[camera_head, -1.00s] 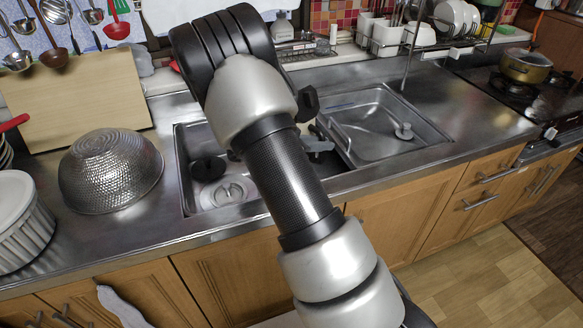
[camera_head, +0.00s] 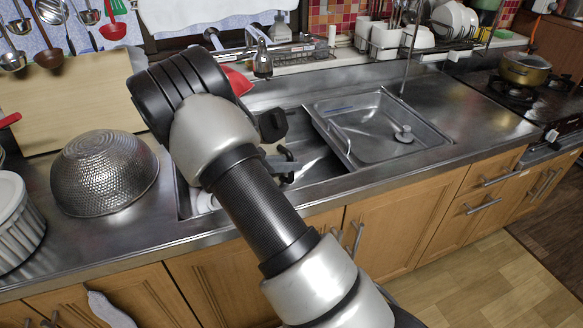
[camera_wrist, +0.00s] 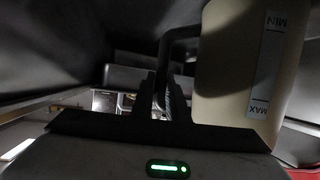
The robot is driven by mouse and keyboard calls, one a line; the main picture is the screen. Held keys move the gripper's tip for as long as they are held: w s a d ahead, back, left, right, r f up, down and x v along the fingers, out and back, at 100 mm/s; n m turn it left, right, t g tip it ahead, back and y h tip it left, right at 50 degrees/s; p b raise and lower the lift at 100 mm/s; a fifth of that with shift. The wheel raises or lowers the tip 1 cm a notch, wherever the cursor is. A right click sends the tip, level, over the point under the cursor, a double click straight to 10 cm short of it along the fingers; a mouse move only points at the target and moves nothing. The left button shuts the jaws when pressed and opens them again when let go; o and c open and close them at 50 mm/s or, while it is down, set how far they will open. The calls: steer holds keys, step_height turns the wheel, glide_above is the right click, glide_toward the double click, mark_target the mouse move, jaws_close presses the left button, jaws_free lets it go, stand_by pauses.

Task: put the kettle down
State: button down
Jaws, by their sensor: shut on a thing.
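The kettle (camera_wrist: 228,70) is a cream body with a grey MIN and MAX strip, filling the upper right of the wrist view. My gripper (camera_wrist: 163,92) is shut on its dark handle (camera_wrist: 178,36), left of the body. The wrist view is dark, and I cannot tell whether the kettle's base touches anything.
A dimpled metal bowl (camera_head: 104,172) stands on the counter left of the sink (camera_head: 375,130). A pot (camera_head: 525,69) sits on the stove. Counter right of the sink (camera_head: 470,110) is clear.

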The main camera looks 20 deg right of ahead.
steer(key=shift+s+d+f, duration=0.1)
steer(key=shift+d+f, duration=0.15)
steer(key=shift+f, duration=0.1)
steer(key=c, duration=2.2)
jaws_free()
steer(key=shift+f, duration=0.15)
steer(key=o, duration=0.5)
steer(key=shift+c, duration=0.2)
steer(key=shift+a+r, duration=0.3)
steer(key=shift+r, duration=0.05)
steer(key=p+v, duration=0.2)
steer(key=v, duration=0.5)
steer(key=shift+f, duration=0.1)
